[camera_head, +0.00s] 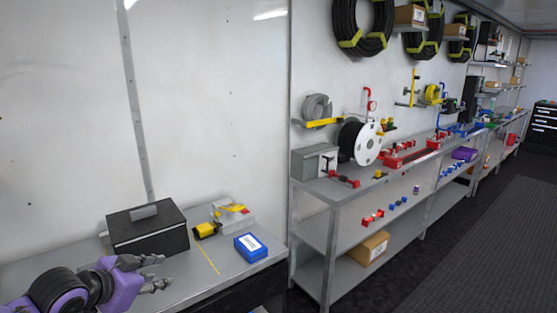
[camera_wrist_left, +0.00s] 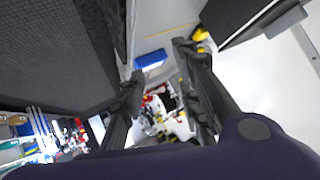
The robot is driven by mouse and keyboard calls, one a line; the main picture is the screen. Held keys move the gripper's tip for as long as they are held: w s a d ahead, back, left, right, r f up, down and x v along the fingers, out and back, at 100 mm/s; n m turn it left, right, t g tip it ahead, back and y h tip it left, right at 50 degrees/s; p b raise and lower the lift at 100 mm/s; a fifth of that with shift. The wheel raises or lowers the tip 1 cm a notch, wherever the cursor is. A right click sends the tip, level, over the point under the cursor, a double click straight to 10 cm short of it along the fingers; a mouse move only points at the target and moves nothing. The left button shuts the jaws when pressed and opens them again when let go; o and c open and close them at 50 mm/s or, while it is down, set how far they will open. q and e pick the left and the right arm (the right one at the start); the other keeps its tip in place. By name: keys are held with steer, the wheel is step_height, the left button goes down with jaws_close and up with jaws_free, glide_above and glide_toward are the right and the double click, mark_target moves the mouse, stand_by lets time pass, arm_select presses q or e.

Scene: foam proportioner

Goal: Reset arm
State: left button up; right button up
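My left gripper (camera_head: 152,273) comes in from the lower left in the head view, in front of the grey bench. Its two fingers are spread apart with nothing between them. In the left wrist view the left gripper (camera_wrist_left: 155,75) also shows both fingers apart, with a blue box (camera_wrist_left: 151,60) seen beyond them. My right gripper is not in view.
The near grey bench (camera_head: 205,277) holds a black box (camera_head: 147,230), the blue box (camera_head: 250,247) and a yellow-and-grey device (camera_head: 227,216). A second bench (camera_head: 335,188) with shelves and tools runs along the wall. The dark floor (camera_head: 470,250) at right is clear.

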arm_select(q)
steer(key=s+d+f+n+t+y, duration=0.1)
steer(key=s+d+f+n, duration=0.1)
steer(key=s+f, duration=0.7)
steer(key=s+d+f+n, duration=0.1)
steer(key=s+d+f, duration=0.2)
steer(key=s+f, duration=0.65)
steer(key=s+d+f+n+g+y, duration=0.1)
steer(key=s+d+f+n, duration=0.1)
steer(key=s+f, duration=0.4)
steer(key=s+d+f+n+g+y, duration=0.1)
steer(key=s+d+f+n, duration=0.1)
steer(key=s+f, duration=0.5)
steer(key=s+d, duration=0.1)
steer(key=s, duration=0.5)
steer(key=shift+s+f+g+p, duration=0.2)
steer(key=shift+g+p, duration=0.2)
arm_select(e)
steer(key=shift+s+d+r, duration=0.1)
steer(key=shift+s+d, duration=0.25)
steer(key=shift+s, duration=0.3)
